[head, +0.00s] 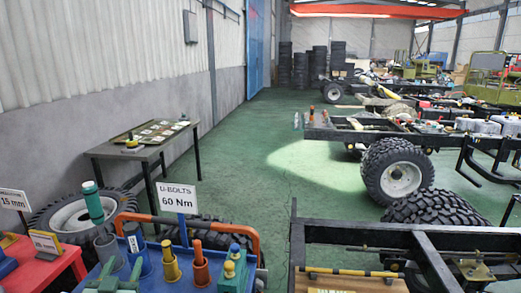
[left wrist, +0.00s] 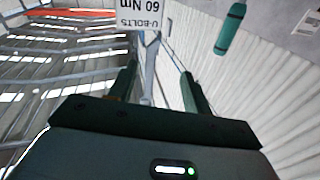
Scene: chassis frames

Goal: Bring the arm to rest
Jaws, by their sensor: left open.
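My left gripper (head: 118,274) shows at the bottom left of the head view, low over the blue tray (head: 196,254). In the left wrist view its two dark green fingers (left wrist: 158,82) stand apart with nothing held between them. The post of the "U-BOLTS 60 Nm" sign (head: 178,198) shows beyond the gap, and the sign (left wrist: 143,14) appears upside down there. My right gripper is not in view.
The blue tray holds a yellow piece (head: 170,262), an orange piece (head: 200,266) and grey cups. A teal cylinder (head: 92,203) stands at its left. A red tray (head: 45,270) is further left. A chassis frame (head: 385,236) fills the right. Green floor lies between.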

